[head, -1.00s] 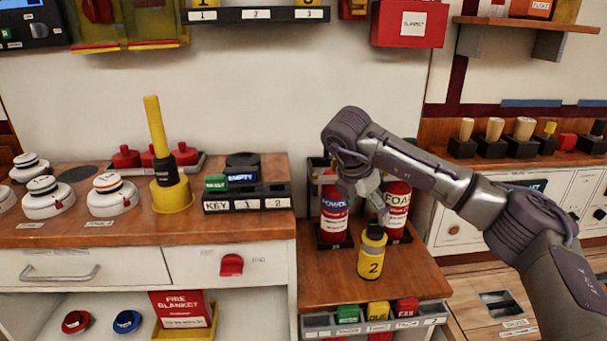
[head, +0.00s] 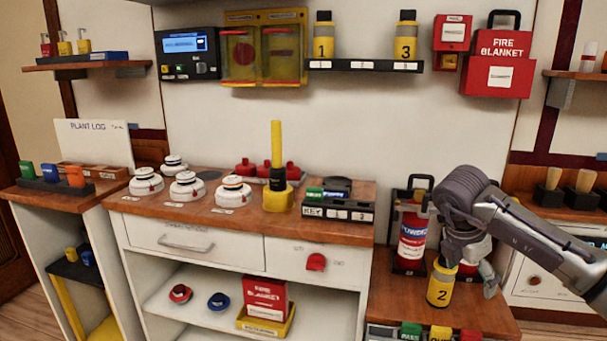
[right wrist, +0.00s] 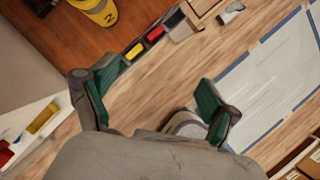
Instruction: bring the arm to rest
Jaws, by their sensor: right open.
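My right gripper (head: 470,268) hangs pointing down over the low wooden counter at the right in the head view. In the right wrist view its two fingers (right wrist: 156,82) are spread wide with nothing between them. A yellow bottle marked 2 (head: 440,285) with a dark cap stands upright on that counter, just left of the gripper in the picture. It also shows in the right wrist view (right wrist: 96,9), beyond the fingers and apart from them. My left gripper is not in view.
A red extinguisher (head: 412,238) stands behind the gripper; another beside it is mostly hidden by my arm. Bottles 1 (head: 323,38) and 3 (head: 405,38) stand on the wall shelf (head: 365,66), with a gap between them. Detectors and a yellow-handled tool (head: 277,165) occupy the wooden worktop.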

